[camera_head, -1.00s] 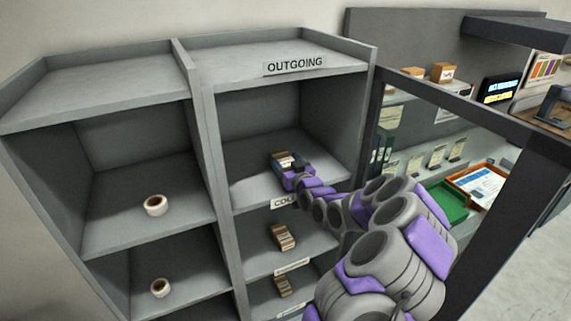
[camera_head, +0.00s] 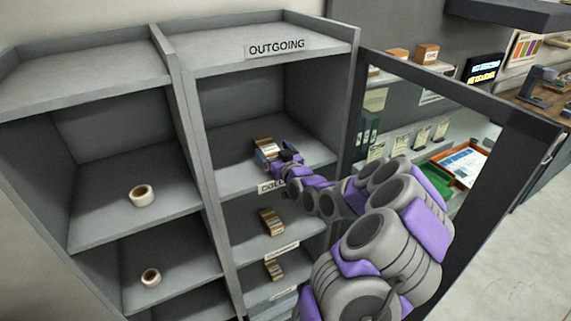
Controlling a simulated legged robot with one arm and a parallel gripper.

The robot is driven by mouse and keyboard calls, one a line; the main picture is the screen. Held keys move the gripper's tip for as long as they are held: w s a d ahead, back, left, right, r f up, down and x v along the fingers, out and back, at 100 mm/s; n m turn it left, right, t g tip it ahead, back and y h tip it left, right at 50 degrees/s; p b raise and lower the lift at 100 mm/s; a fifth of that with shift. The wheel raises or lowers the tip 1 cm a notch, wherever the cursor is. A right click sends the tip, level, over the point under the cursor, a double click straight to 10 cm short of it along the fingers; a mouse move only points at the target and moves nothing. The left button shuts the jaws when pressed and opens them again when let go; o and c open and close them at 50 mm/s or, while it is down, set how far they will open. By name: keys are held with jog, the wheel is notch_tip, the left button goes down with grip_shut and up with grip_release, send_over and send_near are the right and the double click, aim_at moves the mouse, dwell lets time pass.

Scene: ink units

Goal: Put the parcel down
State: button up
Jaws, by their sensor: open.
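A small brown parcel (camera_head: 265,144) with a pale label sits on the shelf (camera_head: 236,180) under the OUTGOING sign (camera_head: 277,48). My gripper (camera_head: 270,153) is at the parcel's front right side, inside that compartment. Its jaws are open, with the parcel at or between the fingertips. The fingers and wrist hide part of the parcel, and I cannot tell whether they touch it.
More brown parcels (camera_head: 270,222) lie in the compartments below. Tape rolls (camera_head: 142,195) sit in the left column. A dark upright frame (camera_head: 352,112) stands to the right of my gripper, close to my arm. The shelf left of the parcel is clear.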

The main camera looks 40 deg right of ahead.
jog(key=s, duration=0.1)
jog(key=s+a, duration=0.2)
jog(key=s, duration=0.1)
jog(key=shift+a+r, duration=0.15)
jog(key=shift+r, duration=0.1)
jog(key=v, duration=0.5)
jog(key=shift+s, duration=0.45)
jog(key=shift+f, duration=0.1)
jog(key=shift+d+f, duration=0.1)
jog(key=shift+d, duration=0.3)
